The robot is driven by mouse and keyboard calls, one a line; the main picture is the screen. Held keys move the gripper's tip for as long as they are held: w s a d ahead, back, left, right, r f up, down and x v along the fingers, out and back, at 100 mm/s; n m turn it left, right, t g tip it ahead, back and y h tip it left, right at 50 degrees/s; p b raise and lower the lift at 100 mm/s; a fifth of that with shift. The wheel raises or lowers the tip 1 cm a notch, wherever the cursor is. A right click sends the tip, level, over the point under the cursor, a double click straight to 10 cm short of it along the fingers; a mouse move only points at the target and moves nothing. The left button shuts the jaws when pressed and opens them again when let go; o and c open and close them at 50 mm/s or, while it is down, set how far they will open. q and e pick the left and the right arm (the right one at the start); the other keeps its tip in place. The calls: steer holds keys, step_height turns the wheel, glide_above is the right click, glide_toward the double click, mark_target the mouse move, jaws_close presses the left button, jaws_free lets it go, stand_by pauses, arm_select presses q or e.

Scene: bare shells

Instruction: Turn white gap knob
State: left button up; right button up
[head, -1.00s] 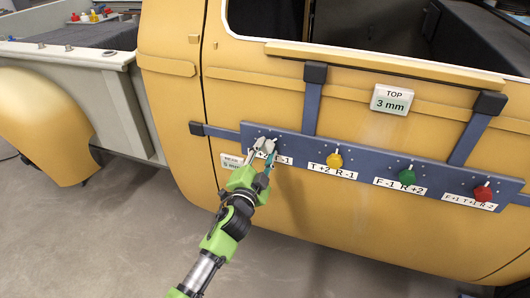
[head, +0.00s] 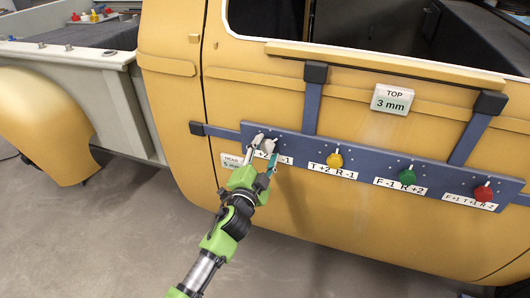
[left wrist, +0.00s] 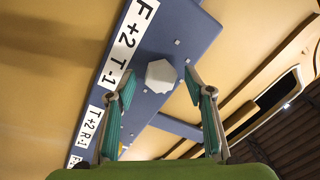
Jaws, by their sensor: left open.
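The white knob (left wrist: 161,76) is a faceted cap on the blue panel bar (head: 380,168). It sits beside a label (left wrist: 128,45) reading F+2 T-1. In the head view the white knob (head: 267,145) is partly hidden by my left gripper (head: 262,156). My left gripper (left wrist: 160,82) is open. In the left wrist view its two teal-padded fingers stand on either side of the knob, with visible gaps. I cannot tell how far the tips reach along the knob. My right gripper is not in view.
Farther right on the bar are a yellow knob (head: 334,160), a green knob (head: 407,177) and a red knob (head: 483,193). A display (head: 392,100) reads TOP 3 mm. A second display (head: 231,161) is beside my gripper. The yellow vehicle shell (head: 350,225) stands behind.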

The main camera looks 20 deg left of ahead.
arm_select(q)
steer(key=shift+s, duration=0.15)
steer(key=s, duration=1.1)
steer(key=shift+s+f, duration=0.25)
steer(key=shift+s, duration=0.1)
